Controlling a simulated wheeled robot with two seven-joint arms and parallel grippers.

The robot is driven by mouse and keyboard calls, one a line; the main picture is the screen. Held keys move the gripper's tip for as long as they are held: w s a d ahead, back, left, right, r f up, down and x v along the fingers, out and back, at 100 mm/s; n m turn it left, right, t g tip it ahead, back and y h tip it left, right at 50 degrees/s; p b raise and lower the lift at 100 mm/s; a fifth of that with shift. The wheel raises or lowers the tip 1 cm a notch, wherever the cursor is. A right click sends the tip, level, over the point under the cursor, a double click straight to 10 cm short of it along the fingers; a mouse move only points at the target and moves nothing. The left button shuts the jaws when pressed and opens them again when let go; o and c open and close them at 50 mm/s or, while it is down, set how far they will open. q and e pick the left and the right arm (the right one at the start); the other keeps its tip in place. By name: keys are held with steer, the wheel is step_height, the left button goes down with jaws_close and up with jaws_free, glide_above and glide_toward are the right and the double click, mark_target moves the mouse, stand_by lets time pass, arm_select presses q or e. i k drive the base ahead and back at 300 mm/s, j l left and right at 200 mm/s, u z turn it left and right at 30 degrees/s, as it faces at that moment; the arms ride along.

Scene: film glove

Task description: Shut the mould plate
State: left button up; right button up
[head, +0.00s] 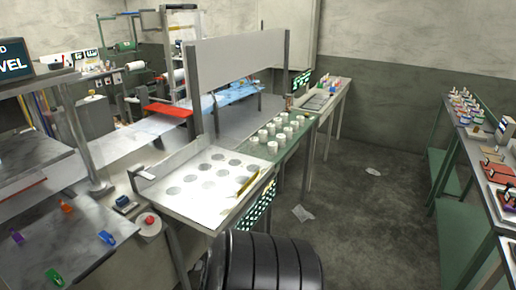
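A pale metal plate (171,197) with rows of grey round spots lies flat on the bench in the middle left of the head view. It looks like the mould plate, and I cannot tell a hinge or a separate lid on it. A yellow strip-like object (245,186) lies at its right edge. A small grey fitting (146,174) sits at its left corner. A large upright grey panel (235,58) stands between posts behind it. Neither of my grippers is in view.
Several white jars (272,131) stand on a green table behind the plate. A red button (150,219) is at left, near a table with coloured clips (67,207). Laden shelving (455,150) stands at far right.

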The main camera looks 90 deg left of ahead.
mark_target(70, 243)
steer(key=u, duration=3.75)
